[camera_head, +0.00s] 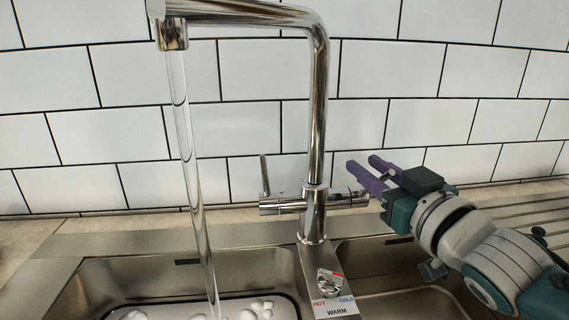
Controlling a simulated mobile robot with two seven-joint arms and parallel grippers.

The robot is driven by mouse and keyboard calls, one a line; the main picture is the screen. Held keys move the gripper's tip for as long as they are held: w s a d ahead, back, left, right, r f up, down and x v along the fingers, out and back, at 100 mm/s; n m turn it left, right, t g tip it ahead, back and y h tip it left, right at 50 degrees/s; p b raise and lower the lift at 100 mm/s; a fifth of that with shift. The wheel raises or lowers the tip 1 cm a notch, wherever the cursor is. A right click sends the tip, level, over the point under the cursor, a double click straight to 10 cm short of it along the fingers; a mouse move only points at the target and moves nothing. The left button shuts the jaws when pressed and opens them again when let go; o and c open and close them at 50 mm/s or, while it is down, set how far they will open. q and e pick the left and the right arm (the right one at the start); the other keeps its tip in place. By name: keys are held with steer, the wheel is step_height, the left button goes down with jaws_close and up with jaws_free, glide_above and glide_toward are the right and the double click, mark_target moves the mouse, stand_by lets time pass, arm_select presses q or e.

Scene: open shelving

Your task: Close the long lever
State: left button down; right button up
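A chrome faucet (317,120) stands behind the sink, and water (190,160) runs from its spout (173,35). A thin long lever (265,175) points up, with a slight tilt, from the end of the horizontal barrel (283,207) on the left of the faucet's base. A short barrel (345,197) sticks out on the right side. My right gripper (362,163) has two purple fingers, spread apart and empty. It is just right of the faucet, by the short barrel; I cannot tell if they touch. My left gripper is not in view.
A white tiled wall (260,130) stands close behind. A ribbed drainboard (525,215) is at right.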

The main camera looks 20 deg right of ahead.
jaws_close()
stand_by(1.2)
